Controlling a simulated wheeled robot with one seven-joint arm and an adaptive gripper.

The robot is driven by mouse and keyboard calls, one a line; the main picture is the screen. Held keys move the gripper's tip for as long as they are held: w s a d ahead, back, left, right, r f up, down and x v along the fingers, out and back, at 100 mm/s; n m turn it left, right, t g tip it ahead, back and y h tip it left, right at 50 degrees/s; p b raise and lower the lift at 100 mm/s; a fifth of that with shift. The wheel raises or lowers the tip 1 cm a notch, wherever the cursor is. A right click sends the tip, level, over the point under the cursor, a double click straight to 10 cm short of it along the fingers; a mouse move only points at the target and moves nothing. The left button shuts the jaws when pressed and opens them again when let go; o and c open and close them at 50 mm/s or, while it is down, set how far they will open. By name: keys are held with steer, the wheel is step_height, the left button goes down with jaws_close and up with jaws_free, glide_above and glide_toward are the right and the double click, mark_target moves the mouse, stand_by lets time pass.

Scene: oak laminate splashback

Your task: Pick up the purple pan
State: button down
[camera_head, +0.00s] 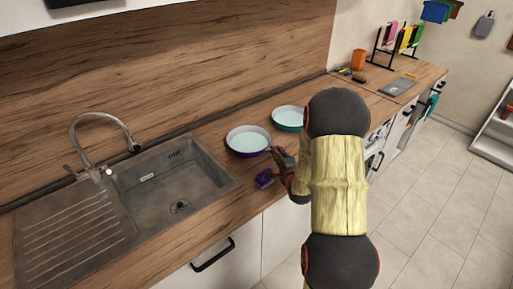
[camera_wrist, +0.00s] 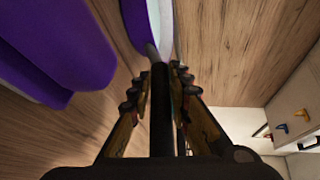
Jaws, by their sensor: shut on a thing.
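The purple pan (camera_head: 248,140) with a pale inside is over the wooden counter, right of the sink. In the wrist view its purple rim (camera_wrist: 138,22) is at the top, and its dark handle runs down between my fingers. My gripper (camera_head: 283,158) is at the handle on the pan's right side; in the wrist view its fingers (camera_wrist: 160,90) lie on both sides of the handle, shut on it. I cannot tell whether the pan touches the counter. My arm hides part of the counter.
A purple object (camera_head: 265,178) lies on the counter near the gripper, large in the wrist view (camera_wrist: 60,50). A teal pan (camera_head: 288,119) stands behind. The sink (camera_head: 170,185) is at left. A rack with coloured boards (camera_head: 400,38) and an orange container (camera_head: 358,59) are farther back.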

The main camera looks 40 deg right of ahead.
stand_by(0.5)
steer(key=shift+r, duration=0.1)
steer(key=shift+r, duration=0.15)
